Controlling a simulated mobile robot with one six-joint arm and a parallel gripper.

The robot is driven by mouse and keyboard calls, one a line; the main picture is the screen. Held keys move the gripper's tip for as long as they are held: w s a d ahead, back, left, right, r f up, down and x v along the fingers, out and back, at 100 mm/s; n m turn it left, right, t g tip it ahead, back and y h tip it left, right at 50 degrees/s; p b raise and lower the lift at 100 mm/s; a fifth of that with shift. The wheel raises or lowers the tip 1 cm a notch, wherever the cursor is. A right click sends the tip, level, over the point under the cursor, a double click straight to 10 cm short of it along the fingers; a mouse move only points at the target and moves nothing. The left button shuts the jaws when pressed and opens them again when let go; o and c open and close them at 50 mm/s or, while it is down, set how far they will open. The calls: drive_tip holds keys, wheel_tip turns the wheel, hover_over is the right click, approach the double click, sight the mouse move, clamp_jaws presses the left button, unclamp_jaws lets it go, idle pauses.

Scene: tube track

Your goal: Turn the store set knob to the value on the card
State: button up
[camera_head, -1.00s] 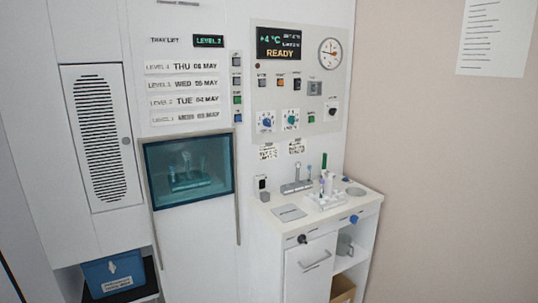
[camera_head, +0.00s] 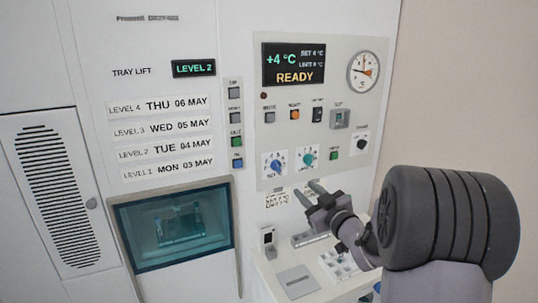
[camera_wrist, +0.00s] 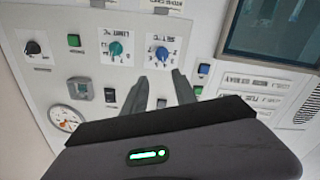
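The blue set knob (camera_head: 275,163) sits on a white dial plate at the lower left of the control panel. In the wrist view, which is upside down, it is the blue knob (camera_wrist: 162,53) marked SET °C. A teal limit knob (camera_head: 307,157) is beside it and also shows in the wrist view (camera_wrist: 115,48). My gripper (camera_head: 310,193) is open and empty, below the two knobs and apart from them. In the wrist view its two fingers (camera_wrist: 159,92) stand apart.
The display (camera_head: 294,64) reads +4 °C, SET 4 °C, READY. A round gauge (camera_head: 363,71), several buttons and a black knob (camera_head: 362,142) share the panel. Below is a counter (camera_head: 270,272) with a rack (camera_head: 338,264). A tray lift window (camera_head: 175,228) is at left.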

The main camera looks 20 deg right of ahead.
sight(278, 167)
drive_tip(key=w, duration=0.5)
drive_tip(key=w+a, duration=0.1)
drive_tip(key=w, duration=1)
drive_tip(key=shift+w+a, duration=0.1)
drive_tip(key=shift+a, duration=0.05)
drive_tip(key=shift+c, duration=0.2)
clamp_jaws()
